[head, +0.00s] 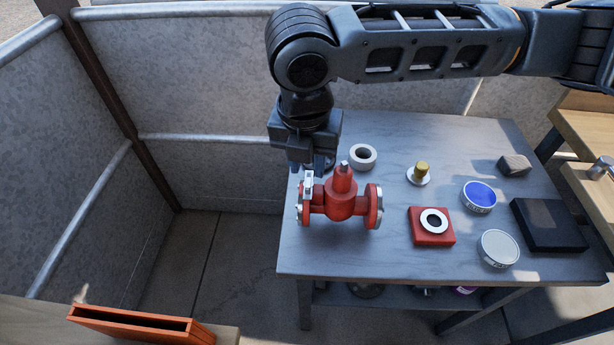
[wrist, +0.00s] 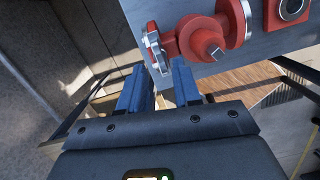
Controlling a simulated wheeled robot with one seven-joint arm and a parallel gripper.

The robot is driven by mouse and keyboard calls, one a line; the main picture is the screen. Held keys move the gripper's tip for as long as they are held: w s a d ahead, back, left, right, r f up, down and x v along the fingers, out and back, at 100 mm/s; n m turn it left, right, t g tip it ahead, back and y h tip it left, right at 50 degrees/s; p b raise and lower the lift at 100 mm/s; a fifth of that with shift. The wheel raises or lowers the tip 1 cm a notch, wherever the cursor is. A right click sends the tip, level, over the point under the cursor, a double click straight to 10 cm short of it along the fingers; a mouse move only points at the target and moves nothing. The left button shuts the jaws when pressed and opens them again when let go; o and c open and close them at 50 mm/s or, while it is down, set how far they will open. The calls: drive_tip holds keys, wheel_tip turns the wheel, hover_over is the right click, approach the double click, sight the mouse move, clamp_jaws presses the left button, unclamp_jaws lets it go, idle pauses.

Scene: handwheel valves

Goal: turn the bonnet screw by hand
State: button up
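A red valve body (head: 340,198) with silver-edged end flanges lies near the table's left edge. A bonnet rises from its middle and ends in a grey square stem (head: 342,167), also seen in the wrist view (wrist: 216,53). I cannot tell for sure which part is the bonnet screw. My gripper (head: 312,168) is over the valve's left end. In the wrist view, my gripper's two blue-grey fingers (wrist: 159,74) stand apart with nothing visible between them. The valve's left flange (wrist: 156,50) appears just beyond the fingertips; contact cannot be told.
The grey table (head: 340,258) also holds a pale ring (head: 363,157), a brass piece (head: 421,170), a red block with a ring (head: 432,227), blue (head: 480,195) and grey (head: 498,247) round tins and a black tray (head: 549,226). Metal panels (head: 210,90) stand behind and left.

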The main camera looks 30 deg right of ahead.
sight(308, 179)
wheel_tip(308, 179, down, 3)
drive_tip(key=shift+w+d+f+b, duration=0.15)
drive_tip(key=shift+f+b, duration=0.05)
drive_tip(key=shift+b, duration=1.05)
drive_tip(key=shift+r, duration=0.15)
clamp_jaws()
drive_tip(key=shift+p, duration=0.3)
